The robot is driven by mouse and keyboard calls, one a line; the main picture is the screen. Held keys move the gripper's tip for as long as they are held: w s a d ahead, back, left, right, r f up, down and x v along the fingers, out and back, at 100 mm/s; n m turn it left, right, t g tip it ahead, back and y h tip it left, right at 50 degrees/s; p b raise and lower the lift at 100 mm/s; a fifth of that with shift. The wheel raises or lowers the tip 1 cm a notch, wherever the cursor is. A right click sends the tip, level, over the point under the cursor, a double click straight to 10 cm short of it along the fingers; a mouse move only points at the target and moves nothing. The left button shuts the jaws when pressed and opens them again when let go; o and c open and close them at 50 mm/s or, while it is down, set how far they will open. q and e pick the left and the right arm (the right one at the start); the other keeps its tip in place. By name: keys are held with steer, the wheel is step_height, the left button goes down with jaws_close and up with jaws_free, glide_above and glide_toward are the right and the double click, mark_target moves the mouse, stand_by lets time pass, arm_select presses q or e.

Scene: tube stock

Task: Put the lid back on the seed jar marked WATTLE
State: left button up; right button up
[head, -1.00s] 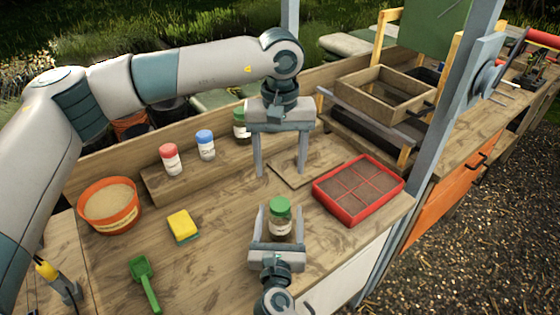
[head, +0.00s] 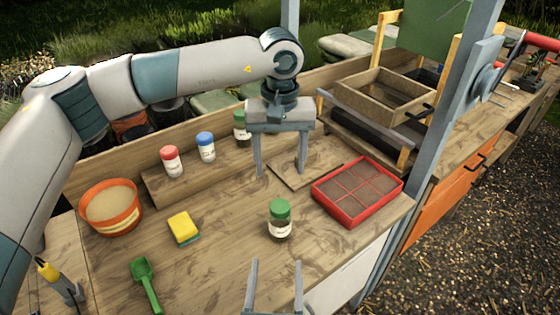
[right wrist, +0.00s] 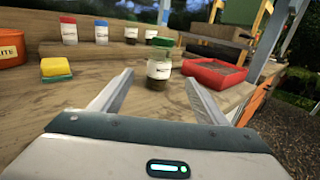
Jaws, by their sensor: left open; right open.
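A glass jar (head: 280,226) with a green lid (head: 280,208) stands upright on the bench. The lid sits on top of it; whether it is fully seated I cannot tell. Its label is too small to read. It also shows in the right wrist view (right wrist: 159,70), beyond the fingertips. My right gripper (head: 276,263) is open and empty, on the near side of the jar and apart from it. My left gripper (head: 281,172) is open and empty, pointing down over the bench behind the jar. Red-lidded (head: 172,162), blue-lidded (head: 206,147) and green-lidded (head: 241,128) jars stand at the back.
A red divided tray (head: 330,205) lies right of the jar. A yellow sponge (head: 183,227), an orange tub (head: 110,220) and a green scoop (head: 146,280) are on the left. Bench around the jar is clear.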

steer(key=shift+s, duration=0.85)
